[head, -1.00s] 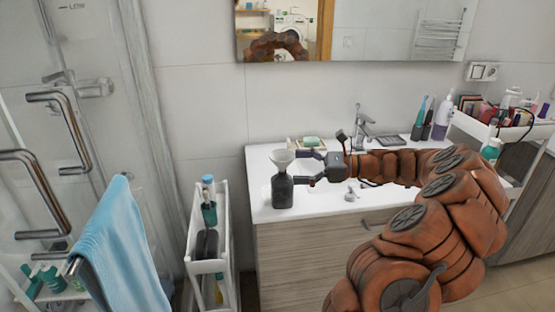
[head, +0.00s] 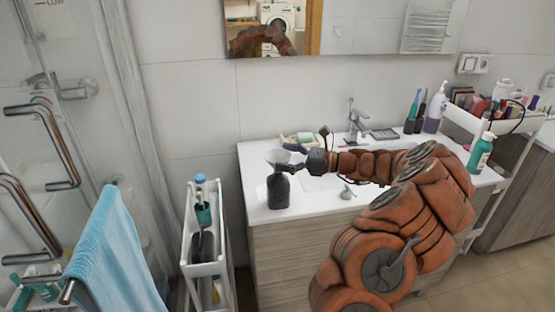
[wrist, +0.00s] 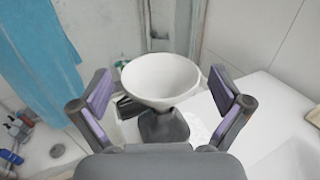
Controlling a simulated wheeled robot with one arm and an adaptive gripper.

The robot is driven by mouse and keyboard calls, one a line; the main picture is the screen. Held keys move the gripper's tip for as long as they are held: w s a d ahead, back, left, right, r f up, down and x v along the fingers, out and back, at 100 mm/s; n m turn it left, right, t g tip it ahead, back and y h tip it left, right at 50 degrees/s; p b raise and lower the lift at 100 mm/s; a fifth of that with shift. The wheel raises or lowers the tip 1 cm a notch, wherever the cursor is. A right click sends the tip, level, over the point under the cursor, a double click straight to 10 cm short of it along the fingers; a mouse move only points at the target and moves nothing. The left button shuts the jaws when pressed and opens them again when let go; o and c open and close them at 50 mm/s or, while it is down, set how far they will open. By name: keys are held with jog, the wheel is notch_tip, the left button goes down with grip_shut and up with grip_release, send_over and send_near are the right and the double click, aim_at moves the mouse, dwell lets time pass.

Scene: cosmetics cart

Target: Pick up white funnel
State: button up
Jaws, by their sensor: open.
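The white funnel (head: 279,158) sits upright in the neck of a dark grey bottle (head: 278,190) at the left end of the white counter. In the wrist view the funnel's wide bowl (wrist: 161,80) lies between my two open fingers, and the bottle's shoulder (wrist: 163,128) shows below it. My gripper (wrist: 162,98) is open, with a purple-padded finger on each side of the funnel and a visible gap on both sides. In the head view my gripper (head: 287,160) reaches the funnel from the right and partly overlaps it. The funnel's spout is hidden.
A soap dish (head: 297,139) sits behind the funnel. A tap (head: 354,122) stands further right. A narrow white cart (head: 207,268) with bottles stands left of the counter. A blue towel (head: 118,250) hangs at the left. A teal bottle (head: 480,153) stands at the counter's right.

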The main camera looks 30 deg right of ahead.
jog(key=shift+w+a, duration=0.3)
jog(key=shift+w, duration=0.05)
jog(key=shift+c, duration=0.3)
jog(key=c, duration=0.8)
jog(key=shift+o, duration=0.2)
